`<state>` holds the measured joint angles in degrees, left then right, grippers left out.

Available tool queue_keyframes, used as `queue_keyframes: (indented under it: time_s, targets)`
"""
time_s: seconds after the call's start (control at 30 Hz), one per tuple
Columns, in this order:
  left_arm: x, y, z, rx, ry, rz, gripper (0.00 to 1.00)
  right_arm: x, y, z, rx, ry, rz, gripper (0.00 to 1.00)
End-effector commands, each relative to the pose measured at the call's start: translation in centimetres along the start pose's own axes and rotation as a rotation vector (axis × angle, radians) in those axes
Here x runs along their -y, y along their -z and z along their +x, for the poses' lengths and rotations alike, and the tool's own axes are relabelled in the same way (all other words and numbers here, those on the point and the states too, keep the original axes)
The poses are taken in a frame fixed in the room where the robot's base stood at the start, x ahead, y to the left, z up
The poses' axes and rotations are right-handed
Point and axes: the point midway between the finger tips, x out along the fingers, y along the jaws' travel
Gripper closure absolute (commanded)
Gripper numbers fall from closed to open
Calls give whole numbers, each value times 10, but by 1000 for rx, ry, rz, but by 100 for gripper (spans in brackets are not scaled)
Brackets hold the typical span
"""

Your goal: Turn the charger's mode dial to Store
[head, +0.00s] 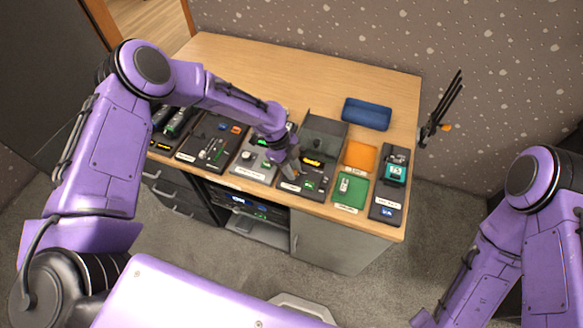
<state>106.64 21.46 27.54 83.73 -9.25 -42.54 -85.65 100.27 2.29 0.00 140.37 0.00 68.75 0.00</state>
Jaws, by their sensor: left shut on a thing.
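A dark charger-like unit (315,185) with a yellow-lit display and small green marks sits at the front of the wooden bench, right of centre. My left gripper (294,171) reaches down from the left to this unit's left side. Its fingers are shut on what looks to be the mode dial, which they and the wrist hide. The dial's pointer and its mode labels are too small or covered to read. My right gripper is not in view; only the right arm's upper links show at the lower right.
Left of the unit stand a grey device (250,168) and a dark panel with sliders (207,147). Right of it are an orange block (360,155), a green device (351,188) and a dark meter (388,205). A blue case (367,113) lies behind. The bench's back left is clear.

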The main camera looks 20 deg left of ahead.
Motion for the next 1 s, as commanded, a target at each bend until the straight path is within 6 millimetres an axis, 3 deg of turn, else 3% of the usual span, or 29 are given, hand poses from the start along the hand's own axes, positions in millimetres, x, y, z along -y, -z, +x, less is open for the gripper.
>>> queue_keyframes:
  time_s: [1.0]
  targets:
    - [-8,0,3,6,306,-758,100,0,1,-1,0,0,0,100]
